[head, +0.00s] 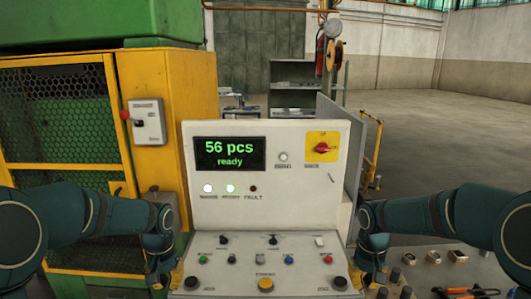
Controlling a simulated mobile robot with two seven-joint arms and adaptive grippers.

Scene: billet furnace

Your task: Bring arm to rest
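My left arm comes in from the left, and its gripper (165,279) points down beside the left edge of the control console (315,212). My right arm comes in from the right, and its gripper (369,277) points down beside the console's right edge. Both arms are bent in a near mirror pose. The fingers of both grippers are small and partly cut off or dark, so I cannot tell whether they are open. I see nothing held in either one.
The console's display (230,153) reads "56 pcs ready"; a red rotary switch (322,148) sits to its right. Buttons and switches cover the sloped panel. A yellow-framed mesh machine (165,90) stands left. Pliers (465,293) and small metal parts lie lower right. Open floor (450,130) extends behind right.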

